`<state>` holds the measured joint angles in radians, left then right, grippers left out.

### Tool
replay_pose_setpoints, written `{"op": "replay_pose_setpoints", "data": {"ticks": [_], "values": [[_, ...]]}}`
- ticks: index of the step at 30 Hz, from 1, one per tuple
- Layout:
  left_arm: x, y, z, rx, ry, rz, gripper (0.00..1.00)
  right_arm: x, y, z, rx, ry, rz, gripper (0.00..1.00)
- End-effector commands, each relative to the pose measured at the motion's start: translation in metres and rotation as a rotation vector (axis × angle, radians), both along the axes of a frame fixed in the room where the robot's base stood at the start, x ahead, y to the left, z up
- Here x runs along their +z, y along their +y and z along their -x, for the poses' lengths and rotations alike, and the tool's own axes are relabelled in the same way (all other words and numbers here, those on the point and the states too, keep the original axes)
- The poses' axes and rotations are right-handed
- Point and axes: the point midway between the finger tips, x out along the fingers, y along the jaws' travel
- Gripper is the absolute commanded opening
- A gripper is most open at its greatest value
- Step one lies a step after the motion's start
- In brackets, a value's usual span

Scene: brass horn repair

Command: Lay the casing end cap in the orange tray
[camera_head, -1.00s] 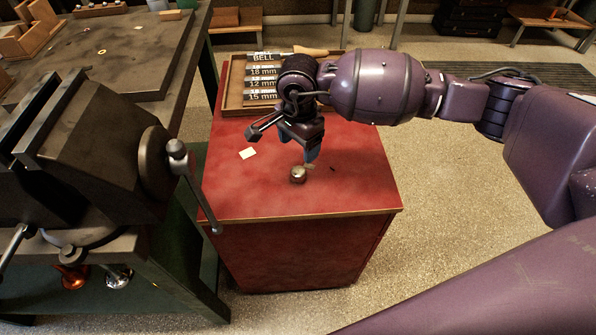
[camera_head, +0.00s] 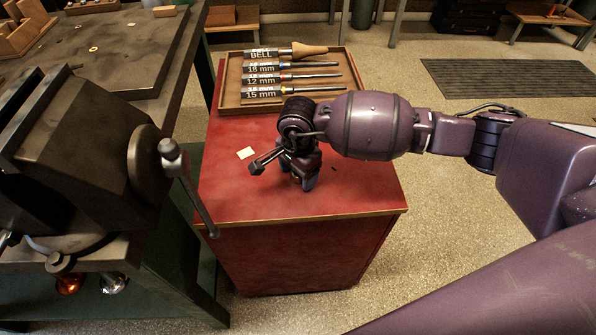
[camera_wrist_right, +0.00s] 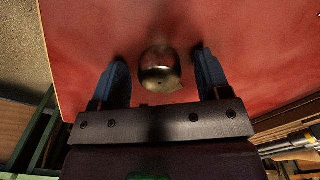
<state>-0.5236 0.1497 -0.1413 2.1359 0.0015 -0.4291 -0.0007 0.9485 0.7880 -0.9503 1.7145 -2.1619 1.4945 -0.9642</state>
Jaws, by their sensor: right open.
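The casing end cap, a small round metal piece (camera_wrist_right: 160,72), stands on the red cabinet top (camera_head: 250,195). In the right wrist view it sits between the two blue fingers of my right gripper (camera_wrist_right: 160,60), with a visible gap on each side. The right gripper is open and holds nothing. My left gripper is not in view. I see no tray that is clearly orange.
A brown wooden tray (camera_head: 233,108) with several labelled tools lies at the back of the cabinet top. A dark vise (camera_head: 80,150) on the workbench (camera_head: 150,60) stands at the left.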

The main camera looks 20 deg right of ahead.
Motion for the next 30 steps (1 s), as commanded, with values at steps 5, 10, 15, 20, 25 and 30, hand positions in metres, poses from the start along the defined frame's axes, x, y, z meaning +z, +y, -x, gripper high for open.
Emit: {"op": "replay_pose_setpoints", "data": {"ticks": [5, 10, 15, 20, 25, 30], "values": [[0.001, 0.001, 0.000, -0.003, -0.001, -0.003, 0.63, 0.001, 0.000, 0.000, 0.000, -0.001, 0.000, 0.57], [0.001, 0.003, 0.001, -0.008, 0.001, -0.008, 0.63, 0.001, 0.000, 0.000, 0.000, -0.001, 0.000, 0.30], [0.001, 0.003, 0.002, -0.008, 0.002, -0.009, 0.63, 0.001, 0.000, 0.000, 0.000, -0.001, 0.000, 0.16], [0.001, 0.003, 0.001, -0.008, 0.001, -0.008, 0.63, 0.003, 0.000, 0.000, 0.000, -0.001, 0.000, 0.16], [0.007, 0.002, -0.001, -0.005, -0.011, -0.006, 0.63, 0.020, 0.000, -0.001, 0.001, -0.006, 0.000, 0.16], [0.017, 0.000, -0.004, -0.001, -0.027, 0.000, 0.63, 0.058, 0.000, -0.002, 0.001, -0.012, -0.001, 0.16]]}}
